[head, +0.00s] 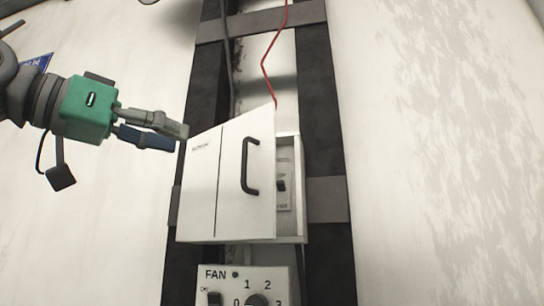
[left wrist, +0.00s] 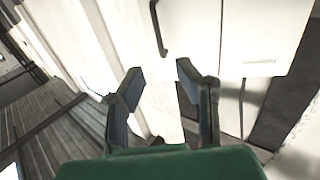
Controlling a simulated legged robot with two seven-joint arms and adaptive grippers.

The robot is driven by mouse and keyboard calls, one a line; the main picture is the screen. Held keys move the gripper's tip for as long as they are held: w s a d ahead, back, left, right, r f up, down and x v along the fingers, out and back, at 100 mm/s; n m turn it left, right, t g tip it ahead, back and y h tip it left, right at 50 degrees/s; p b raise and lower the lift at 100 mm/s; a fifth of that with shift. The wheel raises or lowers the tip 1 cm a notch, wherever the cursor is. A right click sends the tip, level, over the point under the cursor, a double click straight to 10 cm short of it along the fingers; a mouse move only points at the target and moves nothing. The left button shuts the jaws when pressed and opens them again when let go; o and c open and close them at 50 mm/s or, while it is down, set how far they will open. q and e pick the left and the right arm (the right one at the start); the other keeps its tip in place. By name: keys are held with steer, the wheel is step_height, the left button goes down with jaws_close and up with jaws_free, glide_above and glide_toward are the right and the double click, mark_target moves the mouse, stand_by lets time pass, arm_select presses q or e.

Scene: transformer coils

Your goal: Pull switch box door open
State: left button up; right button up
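The white switch box (head: 290,190) is on the dark vertical frame in the middle of the head view. Its door (head: 232,185) stands partly open, with a gap on the right showing a switch (head: 282,184) inside. A dark, upright handle (head: 246,166) is near the door's right edge. It also shows in the left wrist view (left wrist: 157,30), beyond the fingers. My left gripper (head: 180,138) is left of the box, by its upper left edge; I cannot tell whether it touches. In the left wrist view its fingers (left wrist: 160,72) are apart and empty. My right gripper is not in view.
A fan control panel (head: 245,284) with a knob and switch sits just below the box. A red cable (head: 264,65) runs down behind the box top. Pale walls lie on both sides, and the space right of the box is clear.

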mark_target(247, 153)
arm_select(q)
steer(key=p+x, duration=0.1)
steer(key=x, duration=0.3)
steer(key=p+x, duration=0.1)
steer(key=x, duration=0.4)
steer(key=r+p+x, duration=0.1)
steer(key=x, duration=0.3)
steer(key=shift+d, duration=0.5)
steer(key=shift+a, duration=0.8)
steer(key=c, duration=0.7)
steer(key=shift+s+a+r, duration=0.1)
steer(key=shift+s, duration=0.1)
jaws_close()
steer(key=shift+w+d, duration=0.25)
steer(key=shift+d, duration=0.35)
steer(key=shift+s+a, duration=0.1)
